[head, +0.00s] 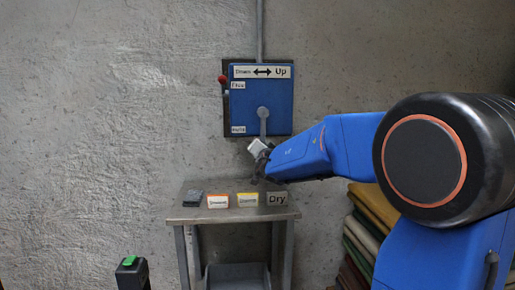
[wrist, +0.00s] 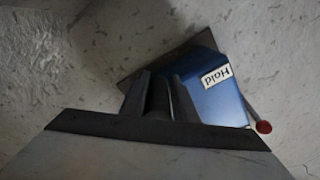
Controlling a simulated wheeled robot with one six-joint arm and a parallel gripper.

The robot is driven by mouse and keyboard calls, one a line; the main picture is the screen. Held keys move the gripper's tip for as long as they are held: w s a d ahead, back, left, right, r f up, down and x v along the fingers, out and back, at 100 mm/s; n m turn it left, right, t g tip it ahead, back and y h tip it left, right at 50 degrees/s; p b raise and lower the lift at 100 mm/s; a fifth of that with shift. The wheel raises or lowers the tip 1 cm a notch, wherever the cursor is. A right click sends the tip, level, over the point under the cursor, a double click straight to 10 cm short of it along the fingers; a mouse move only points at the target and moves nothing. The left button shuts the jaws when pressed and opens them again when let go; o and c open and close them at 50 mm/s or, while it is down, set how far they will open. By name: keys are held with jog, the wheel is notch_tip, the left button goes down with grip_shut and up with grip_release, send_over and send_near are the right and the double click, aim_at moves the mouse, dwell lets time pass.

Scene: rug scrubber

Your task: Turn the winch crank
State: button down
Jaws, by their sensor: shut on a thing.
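The winch is a blue box (head: 275,92) on a dark backing plate on the wall, with a Down–Up arrow sign on top. Its grey crank (head: 263,122) hangs straight down from a round hub. My gripper (head: 260,152) is at the crank's lower end. In the wrist view my gripper (wrist: 162,98) has its two fingers closed around a dark upright piece, the crank handle (wrist: 158,100). The blue box (wrist: 215,100) shows behind it with the Hold label upside down. The handle is mostly hidden in the head view.
A red-knobbed lever (head: 222,80) sits on the box's left side, by the upper label. Below stands a metal table (head: 240,213) with several label cards and a dark block. Folded rugs (head: 365,225) are stacked at right. A green-topped post (head: 130,264) stands at lower left.

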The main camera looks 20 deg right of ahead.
jog(key=shift+d+r, duration=0.3)
jog(key=shift+r, duration=0.2)
jog(key=c, duration=1.5)
grip_release()
jog(key=shift+s, duration=0.1)
jog(key=shift+f, duration=0.2)
